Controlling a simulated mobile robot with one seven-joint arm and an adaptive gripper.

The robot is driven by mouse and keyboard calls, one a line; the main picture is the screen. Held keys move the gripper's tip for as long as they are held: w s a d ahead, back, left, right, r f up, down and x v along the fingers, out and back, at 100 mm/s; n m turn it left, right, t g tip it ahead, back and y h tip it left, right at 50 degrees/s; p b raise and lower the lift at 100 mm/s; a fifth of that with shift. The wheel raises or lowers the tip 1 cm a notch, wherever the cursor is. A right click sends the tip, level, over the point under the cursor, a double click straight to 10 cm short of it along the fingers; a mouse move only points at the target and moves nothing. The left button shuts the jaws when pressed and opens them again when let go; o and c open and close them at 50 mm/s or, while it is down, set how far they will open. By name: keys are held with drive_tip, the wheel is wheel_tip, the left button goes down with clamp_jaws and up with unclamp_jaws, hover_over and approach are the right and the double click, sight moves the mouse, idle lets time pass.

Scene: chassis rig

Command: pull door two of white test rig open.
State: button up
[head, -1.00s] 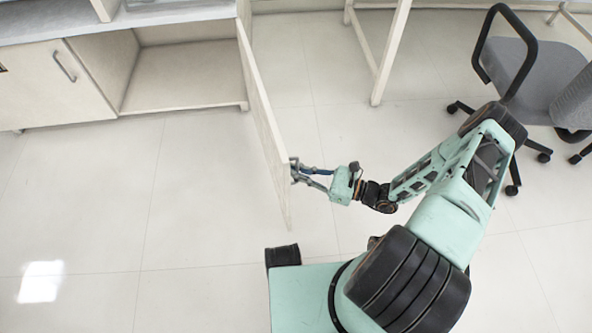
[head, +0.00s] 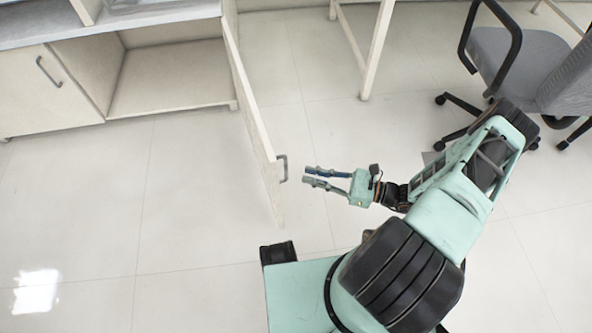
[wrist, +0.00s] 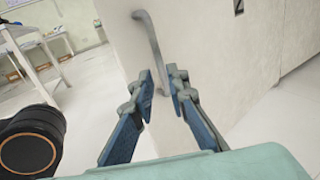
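The white rig's door (head: 250,120) stands swung wide open, at about a right angle to the cabinet front. Its grey bar handle (head: 283,168) faces my gripper; it also shows in the wrist view (wrist: 150,45), upright on the door face. My gripper (head: 306,177) is to the right of the handle, clear of it, with its fingers parted and nothing between them. In the wrist view the two blue fingertips (wrist: 160,90) are apart, with the handle's lower end beyond them. The open compartment (head: 170,80) behind the door looks empty.
A shut door with a handle (head: 45,85) is on the cabinet's left. A grey office chair (head: 510,65) stands at the upper right, and a pale table leg (head: 376,50) is at the top. The floor (head: 190,200) in front of the cabinet is clear.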

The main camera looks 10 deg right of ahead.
drive_tip(key=shift+v, duration=2.15)
